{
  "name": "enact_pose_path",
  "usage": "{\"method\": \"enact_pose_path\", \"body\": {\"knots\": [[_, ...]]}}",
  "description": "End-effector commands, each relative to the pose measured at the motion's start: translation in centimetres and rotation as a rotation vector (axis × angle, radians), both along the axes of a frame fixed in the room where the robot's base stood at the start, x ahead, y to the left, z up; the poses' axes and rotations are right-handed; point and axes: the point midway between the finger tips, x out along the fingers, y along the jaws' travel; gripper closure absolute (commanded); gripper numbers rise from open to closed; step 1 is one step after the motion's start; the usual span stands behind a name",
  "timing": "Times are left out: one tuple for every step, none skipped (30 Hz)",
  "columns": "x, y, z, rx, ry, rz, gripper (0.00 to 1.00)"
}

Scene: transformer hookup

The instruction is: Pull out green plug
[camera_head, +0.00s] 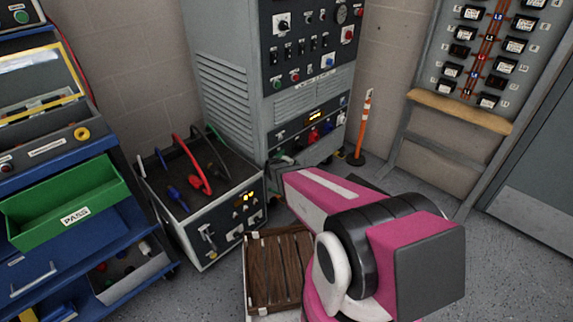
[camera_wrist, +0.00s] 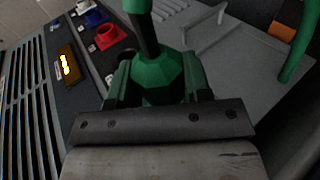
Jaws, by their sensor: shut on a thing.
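The green plug (camera_wrist: 165,75) sits between the two fingers of my gripper (camera_wrist: 160,88) in the wrist view, with a black neck and another green part beyond it. My gripper is shut on it. In the head view my gripper (camera_head: 280,167) is at the lower front of the tall grey cabinet (camera_head: 225,80), low on its socket panel. The plug is mostly hidden there by my arm. I cannot tell whether the plug is still seated in its socket. A green cable (camera_wrist: 296,45) curves at the right of the wrist view.
A red socket (camera_wrist: 108,37) and a blue socket (camera_wrist: 94,17) are beside the plug on the panel. A box with cables (camera_head: 225,215) stands left of my arm, a wooden pallet (camera_head: 272,265) lies below, and an orange post (camera_head: 364,125) stands right of the cabinet.

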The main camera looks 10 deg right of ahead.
Motion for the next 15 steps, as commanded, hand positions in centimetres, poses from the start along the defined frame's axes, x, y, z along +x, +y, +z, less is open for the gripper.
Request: {"method": "enact_pose_path", "body": {"knots": [[0.0, 0.0, 0.0, 0.000, 0.000, 0.000, 0.86], [0.0, 0.0, 0.0, 0.000, 0.000, 0.000, 0.86], [0.0, 0.0, 0.0, 0.000, 0.000, 0.000, 0.86], [0.0, 0.0, 0.0, 0.000, 0.000, 0.000, 0.86], [0.0, 0.0, 0.0, 0.000, 0.000, 0.000, 0.86], [-0.1, -0.1, 0.0, 0.000, 0.000, 0.000, 0.86], [-0.2, -0.1, 0.0, 0.000, 0.000, 0.000, 0.86], [-0.3, -0.2, 0.0, 0.000, 0.000, 0.000, 0.86], [-0.4, -0.3, 0.1, 0.000, 0.000, 0.000, 0.86], [-0.6, -0.4, 0.1, 0.000, 0.000, 0.000, 0.86], [-0.8, -0.5, 0.1, 0.000, 0.000, 0.000, 0.86], [-1.0, -0.7, 0.1, 0.000, 0.000, 0.000, 0.86], [-1.2, -0.8, 0.1, 0.000, 0.000, 0.000, 0.86], [-1.3, -0.9, 0.1, 0.000, 0.000, 0.000, 0.86], [-1.5, -1.0, 0.1, 0.000, 0.000, 0.000, 0.86]]}}
